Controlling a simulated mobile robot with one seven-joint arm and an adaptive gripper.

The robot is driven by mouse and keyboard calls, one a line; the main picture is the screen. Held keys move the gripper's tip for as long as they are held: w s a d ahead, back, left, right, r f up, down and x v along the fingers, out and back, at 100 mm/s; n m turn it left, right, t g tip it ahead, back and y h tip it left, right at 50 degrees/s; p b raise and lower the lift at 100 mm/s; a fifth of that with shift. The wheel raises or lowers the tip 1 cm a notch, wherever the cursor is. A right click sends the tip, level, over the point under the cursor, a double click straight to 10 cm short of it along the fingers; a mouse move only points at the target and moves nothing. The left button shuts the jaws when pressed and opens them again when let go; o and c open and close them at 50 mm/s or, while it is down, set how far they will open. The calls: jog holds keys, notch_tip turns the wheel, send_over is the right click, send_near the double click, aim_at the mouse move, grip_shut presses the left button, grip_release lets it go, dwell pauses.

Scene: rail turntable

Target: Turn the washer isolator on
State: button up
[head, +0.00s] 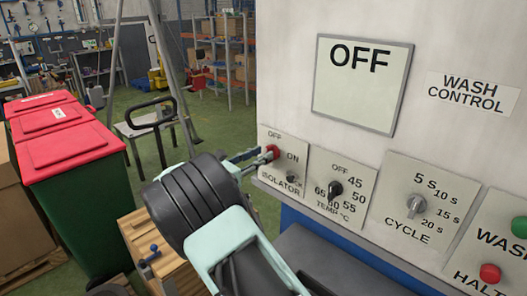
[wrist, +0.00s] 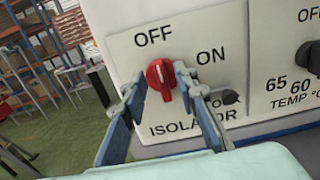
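The washer isolator is a red rotary knob (wrist: 160,76) on a pale plate (wrist: 208,32) marked OFF and ON. Its white pointer mark points up towards OFF. In the head view the red knob (head: 272,152) shows at the plate's left, partly behind the fingers. My gripper (wrist: 163,88) is open at the knob, with one finger on each side. Small gaps seem to show between fingers and knob; contact is not clear. In the head view my gripper (head: 250,160) reaches the plate from the left. The display (head: 360,85) above reads OFF.
A small dark keyhole-like part (wrist: 231,97) sits right of the knob, close to the right finger. The temperature knob (head: 335,189), cycle knob (head: 417,205) and green (head: 519,227) and red (head: 490,273) buttons are farther right. Red-lidded bins (head: 70,160) stand left.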

jog(key=shift+x, duration=0.95)
jog(key=shift+c, duration=0.3)
grip_shut()
